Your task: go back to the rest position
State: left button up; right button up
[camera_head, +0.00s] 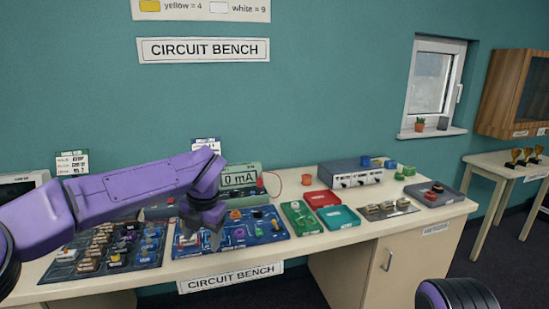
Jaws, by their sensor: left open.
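My left arm reaches in from the left above the circuit bench (385,228). My left gripper (207,235) is open and points down over the blue circuit board (268,238). I see nothing held in it. Whether its fingertips touch the board I cannot tell. Only a rounded purple and black part of my right arm shows at the bottom right edge; my right gripper is out of view.
A parts tray (112,248) lies left of the board. A meter (240,178) reading 0 mA stands behind it. A green board (300,218), red box (322,198), teal box (338,217), grey box (349,173) and red-button box (434,195) fill the right side.

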pick_arm(q)
jog(key=a+f+m+t+y, duration=0.4)
jog(key=f+m+y, duration=0.15)
jog(key=f, duration=0.45)
jog(key=s+f+m+t+h, duration=0.1)
jog(key=s+f+m, duration=0.25)
jog(key=f, duration=0.25)
jog(key=s+a+f+m+t+h, duration=0.1)
jog(key=s+f+m, duration=0.25)
jog(key=f, duration=0.25)
jog(key=s+f+m+t, duration=0.1)
jog(key=s+f+m, duration=0.2)
jog(key=f+m, duration=0.3)
jog(key=s+a+f+m+g, duration=0.2)
jog(key=s+f, duration=0.2)
jog(key=s, duration=0.5)
jog(key=s+a+f+m+g+h, duration=0.1)
jog(key=s+a+f+m, duration=0.2)
jog(key=s, duration=0.7)
jog(key=s+a+f+m+g+h, duration=0.1)
jog(key=s+a+f+m+g, duration=0.1)
jog(key=s, duration=0.8)
notch_tip(320, 180, down, 3)
jog(key=shift+a+r+g, duration=0.15)
jog(key=shift+a+g, duration=0.15)
jog(key=shift+a, duration=0.2)
